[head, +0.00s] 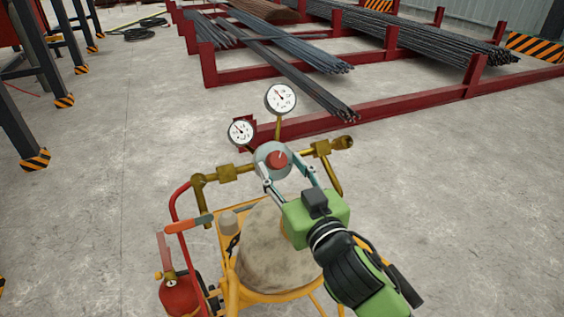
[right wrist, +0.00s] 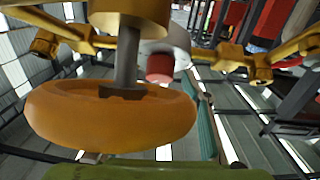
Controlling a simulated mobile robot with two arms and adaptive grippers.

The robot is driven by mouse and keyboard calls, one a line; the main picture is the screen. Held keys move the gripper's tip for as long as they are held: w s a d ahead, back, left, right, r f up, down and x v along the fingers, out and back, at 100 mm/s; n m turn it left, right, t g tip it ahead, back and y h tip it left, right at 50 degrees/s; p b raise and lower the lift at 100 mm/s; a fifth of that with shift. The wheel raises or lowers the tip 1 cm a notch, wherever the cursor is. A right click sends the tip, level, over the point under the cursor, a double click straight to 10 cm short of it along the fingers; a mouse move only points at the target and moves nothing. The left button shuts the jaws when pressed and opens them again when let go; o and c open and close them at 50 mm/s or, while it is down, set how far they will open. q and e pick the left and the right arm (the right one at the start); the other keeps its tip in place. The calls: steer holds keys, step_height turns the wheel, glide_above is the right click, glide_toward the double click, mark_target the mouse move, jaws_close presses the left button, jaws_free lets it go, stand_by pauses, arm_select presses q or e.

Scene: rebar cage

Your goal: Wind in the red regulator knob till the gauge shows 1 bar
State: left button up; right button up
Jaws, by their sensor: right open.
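The red regulator knob (head: 277,160) sits on the front of a round grey regulator body (head: 263,150), between brass pipe fittings. A large white gauge (head: 281,98) stands above it and a smaller gauge (head: 241,132) to its upper left. Both dark needles point to the upper left; the numbers are too small to read. My right gripper (head: 284,169) is open, its two fingers reaching toward the regulator on either side of the knob. Contact cannot be told. In the right wrist view the knob (right wrist: 160,67) shows beyond an orange handwheel (right wrist: 110,118), beside one teal finger. My left gripper is out of view.
A yellow cart frame (head: 232,285) holds a worn beige cylinder (head: 268,250) below the regulator. Red racks with steel bars (head: 290,52) lie behind.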

steer(key=shift+w+a, duration=0.15)
steer(key=shift+w, duration=0.2)
steer(key=shift+c, duration=0.4)
steer(key=c, duration=1)
steer(key=shift+m+h, duration=0.4)
steer(key=shift+m, duration=0.3)
steer(key=o, duration=1.1)
